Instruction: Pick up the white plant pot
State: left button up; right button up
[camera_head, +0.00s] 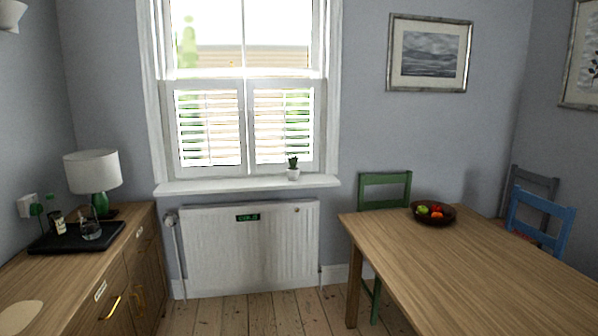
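The white plant pot (293,175) is small and holds a dark green plant (293,162). It stands upright on the white window sill (240,186), right of the sill's middle, in front of the shutters. Nothing touches it from the front. Neither of my grippers shows in the head view.
A white radiator (250,255) is below the sill. A wooden sideboard (130,262) with a lamp (92,172) and black tray (75,238) stands left. A wooden table (480,262) with a fruit bowl (433,213) and chairs stands right. Bare floor (245,315) shows between them.

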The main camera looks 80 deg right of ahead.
aim_at(293, 172)
jog(key=z, duration=3.05)
jog(key=i+j+z, duration=0.8)
jog(key=l, duration=0.1)
